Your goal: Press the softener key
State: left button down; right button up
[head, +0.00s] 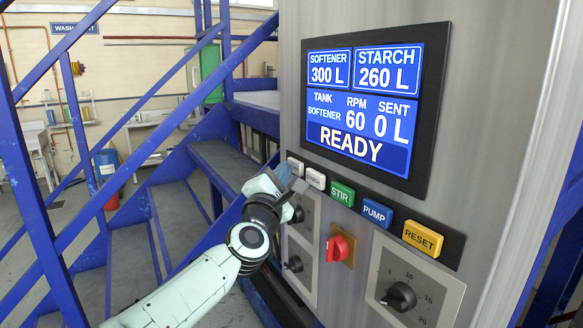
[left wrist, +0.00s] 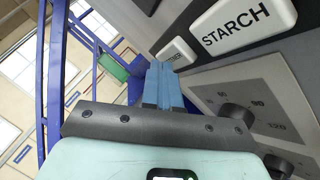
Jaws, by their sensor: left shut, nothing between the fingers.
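The softener key (head: 295,167) is the white leftmost key of the row under the screen on the steel panel. In the left wrist view the small white softener key (left wrist: 178,53) is seen edge-on beyond the fingertips, its label too small to read. My left gripper (head: 284,173) is shut and empty, its tip close to this key; I cannot tell whether it touches. In the left wrist view its blue fingers (left wrist: 162,75) lie together just left of and below the key. My right gripper is not in view.
The white starch key (head: 316,179) is beside it, then the green STIR (head: 341,193), blue PUMP (head: 377,212) and yellow RESET (head: 422,239) keys. The screen (head: 364,100) reads READY, tank softener, 60 RPM. Below are a red knob (head: 338,248) and black dials. Blue stairs (head: 130,270) stand left.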

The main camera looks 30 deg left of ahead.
pick_arm(q)
jog(key=shift+w+d, duration=0.1)
jog(key=shift+w, duration=0.05)
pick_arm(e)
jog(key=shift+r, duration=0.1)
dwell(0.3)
pick_arm(q)
jog(key=shift+s+a+b, duration=0.2)
jog(key=shift+s, duration=0.25)
jog(key=shift+s+a+b, duration=0.15)
jog(key=shift+s+a, duration=0.05)
jog(key=shift+s, duration=0.25)
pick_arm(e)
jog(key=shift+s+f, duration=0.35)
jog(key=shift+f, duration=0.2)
pick_arm(q)
jog(key=shift+w, duration=0.1)
